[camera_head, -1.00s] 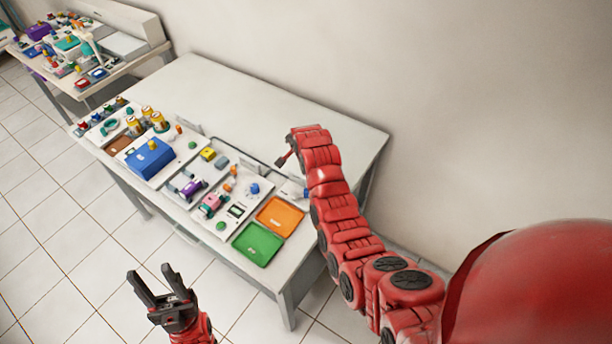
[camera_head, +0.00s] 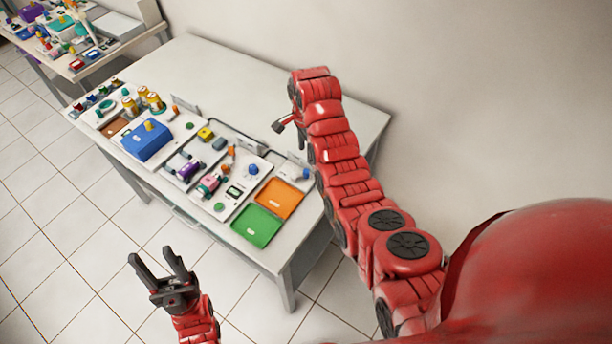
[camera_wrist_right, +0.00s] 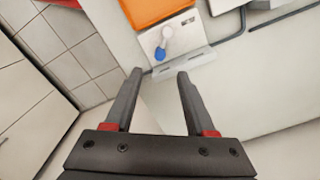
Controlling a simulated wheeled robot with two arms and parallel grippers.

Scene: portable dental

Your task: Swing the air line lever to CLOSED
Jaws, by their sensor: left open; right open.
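A small white panel (camera_wrist_right: 172,42) carries a pale round hub with a short lever that ends in a blue tip (camera_wrist_right: 160,54). It lies beside the orange tray. In the head view the blue tip (camera_head: 305,174) shows at the table's right end, partly beside my right arm. No CLOSED marking is readable. My right gripper (camera_wrist_right: 159,73) is open and empty, its fingers pointing towards the panel, with the blue tip ahead between them. In the head view the right gripper (camera_head: 279,126) is partly hidden by its wrist. My left gripper (camera_head: 150,255) is open and empty, in front of the table.
The orange tray (camera_head: 279,199) and green tray (camera_head: 258,225) lie at the near right of the white table (camera_head: 220,85). A blue box (camera_head: 147,141) and several small panels line the front. The table's back is clear. A second table (camera_head: 110,52) stands at the upper left.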

